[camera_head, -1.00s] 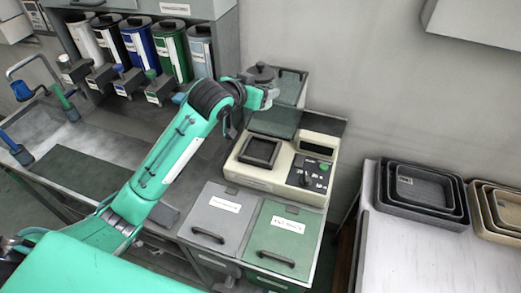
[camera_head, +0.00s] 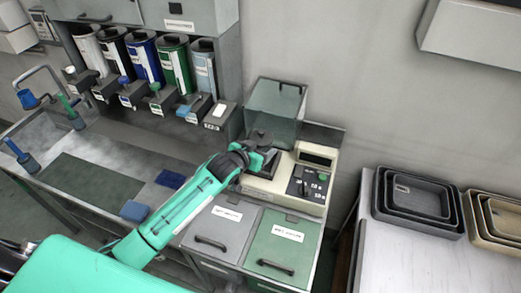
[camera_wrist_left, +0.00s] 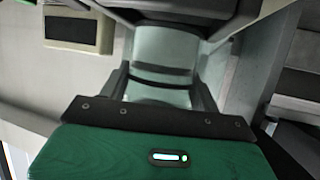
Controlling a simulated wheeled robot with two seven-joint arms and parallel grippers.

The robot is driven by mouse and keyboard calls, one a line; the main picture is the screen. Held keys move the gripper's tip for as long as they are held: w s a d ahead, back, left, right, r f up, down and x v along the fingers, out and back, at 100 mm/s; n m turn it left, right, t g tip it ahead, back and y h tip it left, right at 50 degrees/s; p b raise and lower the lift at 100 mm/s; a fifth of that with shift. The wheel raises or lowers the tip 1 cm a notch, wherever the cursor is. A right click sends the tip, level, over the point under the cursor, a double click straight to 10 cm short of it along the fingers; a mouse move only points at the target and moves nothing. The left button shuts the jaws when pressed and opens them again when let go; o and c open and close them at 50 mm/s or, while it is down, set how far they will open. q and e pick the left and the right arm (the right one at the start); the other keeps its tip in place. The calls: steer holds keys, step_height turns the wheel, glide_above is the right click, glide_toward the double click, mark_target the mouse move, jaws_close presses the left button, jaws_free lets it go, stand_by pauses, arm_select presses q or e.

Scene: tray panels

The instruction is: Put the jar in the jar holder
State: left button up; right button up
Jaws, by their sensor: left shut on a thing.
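The jar shows in the head view as a dark round lid (camera_head: 260,136) over the beige machine; its body is mostly hidden by my gripper. In the left wrist view the pale, see-through jar (camera_wrist_left: 165,52) sits between the fingers. My left gripper (camera_head: 256,154) is shut on the jar, over the dark square frame (camera_head: 271,160) on the machine top. That frame is largely covered; I cannot tell whether it is the jar holder or whether the jar touches it. My right gripper is not in view.
A see-through case (camera_head: 275,108) stands just behind the jar. The machine's control panel (camera_head: 308,184) is to the right. Grey (camera_head: 222,232) and green (camera_head: 282,247) handled lids are in front. Nested trays (camera_head: 417,198) lie on the right table. Several coloured canisters (camera_head: 174,62) stand back left.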

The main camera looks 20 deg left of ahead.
arm_select(q)
steer(key=shift+f, duration=0.75)
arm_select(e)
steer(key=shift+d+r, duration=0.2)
arm_select(q)
steer(key=shift+f, duration=0.2)
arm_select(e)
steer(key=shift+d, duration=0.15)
arm_select(q)
steer(key=o, duration=1.3)
steer(key=shift+r, duration=0.1)
steer(key=b+v, duration=0.2)
steer(key=v, duration=1)
steer(key=shift+b, duration=0.35)
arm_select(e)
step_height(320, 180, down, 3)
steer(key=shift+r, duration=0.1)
